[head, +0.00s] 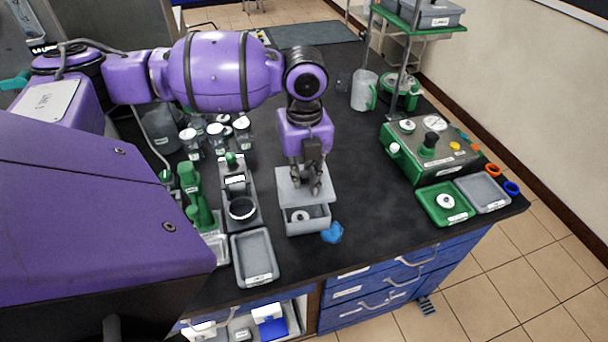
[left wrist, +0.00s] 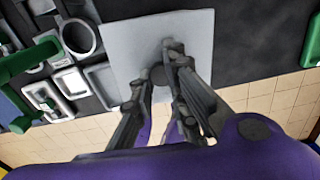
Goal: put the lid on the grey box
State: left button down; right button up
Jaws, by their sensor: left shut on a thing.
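The flat light-grey lid (head: 289,183) is held in the air by my left gripper (head: 316,190), which is shut on the lid's dark knob. In the left wrist view the lid (left wrist: 128,42) shows as a pale square beyond the fingers (left wrist: 172,75). The grey box (head: 308,228) stands on the black bench right below the lid's front edge. Its front part is open to view, with a white ring-shaped piece (head: 300,215) inside. The lid hides the box's back part, and the exact gap between them cannot be told. My right gripper is not in view.
A blue crumpled item (head: 332,232) lies by the box's right front corner. An empty grey tray (head: 254,258) and a grey stand (head: 240,190) are to the left. A green-grey machine (head: 432,148) and a green tray (head: 445,204) are right. The bench between is clear.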

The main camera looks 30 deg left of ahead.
aim_at(305, 184)
pick_arm(q)
jog(key=shift+w+d+f+b, duration=0.1)
jog(key=shift+w+f+b, duration=0.1)
jog(key=shift+f, duration=0.2)
jog(key=shift+w+f+b, duration=0.1)
jog(key=shift+f+b, duration=0.1)
jog(key=shift+f, duration=0.15)
jog(key=shift+s+f, duration=0.1)
jog(key=shift+f, duration=0.25)
jog(key=shift+s+f+b, duration=0.15)
jog(key=shift+f+b, duration=0.6)
jog(key=shift+f, duration=1.35)
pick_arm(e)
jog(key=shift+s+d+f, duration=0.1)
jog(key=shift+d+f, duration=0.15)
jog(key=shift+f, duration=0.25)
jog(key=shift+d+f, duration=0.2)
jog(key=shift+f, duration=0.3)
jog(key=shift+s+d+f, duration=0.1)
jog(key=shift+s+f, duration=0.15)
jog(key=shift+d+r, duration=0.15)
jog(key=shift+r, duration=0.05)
